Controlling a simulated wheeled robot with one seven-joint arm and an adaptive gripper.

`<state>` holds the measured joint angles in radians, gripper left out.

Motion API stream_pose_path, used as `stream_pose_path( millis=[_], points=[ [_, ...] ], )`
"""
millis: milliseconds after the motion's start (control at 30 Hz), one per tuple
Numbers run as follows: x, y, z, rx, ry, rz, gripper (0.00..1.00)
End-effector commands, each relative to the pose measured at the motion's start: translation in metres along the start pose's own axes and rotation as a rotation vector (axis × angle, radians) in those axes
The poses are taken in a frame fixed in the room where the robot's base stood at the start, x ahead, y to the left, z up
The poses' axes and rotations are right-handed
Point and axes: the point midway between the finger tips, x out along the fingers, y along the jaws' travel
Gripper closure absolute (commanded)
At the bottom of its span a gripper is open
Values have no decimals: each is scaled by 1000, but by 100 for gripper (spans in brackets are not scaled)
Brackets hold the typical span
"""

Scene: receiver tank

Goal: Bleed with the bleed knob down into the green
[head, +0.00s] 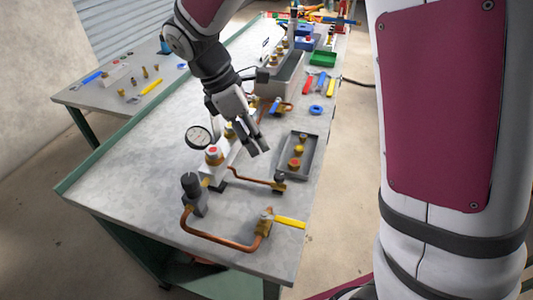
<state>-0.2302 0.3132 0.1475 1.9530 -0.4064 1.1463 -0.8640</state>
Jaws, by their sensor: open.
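My gripper (259,147) is open and empty, pointing down over the middle of the bench. A round white-faced gauge (199,137) stands left of it, but its needle and any green band are too small to read. Below the gauge is a brass fitting with a white and red top (213,155), on a pale block partly hidden behind my gripper. A black knob (190,182) stands on a grey block at the front left. A smaller dark knob (279,178) sits at the end of a thin copper pipe. Which one is the bleed knob, I cannot tell.
A bent copper pipe (215,239) runs to a valve with a yellow lever (289,222) at the front. A grey tray (302,139) with brass parts lies right of my gripper. The bench's left side is clear.

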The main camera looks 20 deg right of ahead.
Motion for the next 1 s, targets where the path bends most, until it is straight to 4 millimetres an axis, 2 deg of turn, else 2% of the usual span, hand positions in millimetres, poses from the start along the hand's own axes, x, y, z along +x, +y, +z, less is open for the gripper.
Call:
stream_pose_path(
  millis=[167,500,700,833,1000],
  points=[
    [21,-1,1,1,-1,-4,56],
    [88,-2,1,3,-2,-6,56],
    [119,-1,1,4,-1,-4,56],
    [130,-1,1,3,0,-2,56],
    [135,-1,1,4,1,0,56]
  ],
)
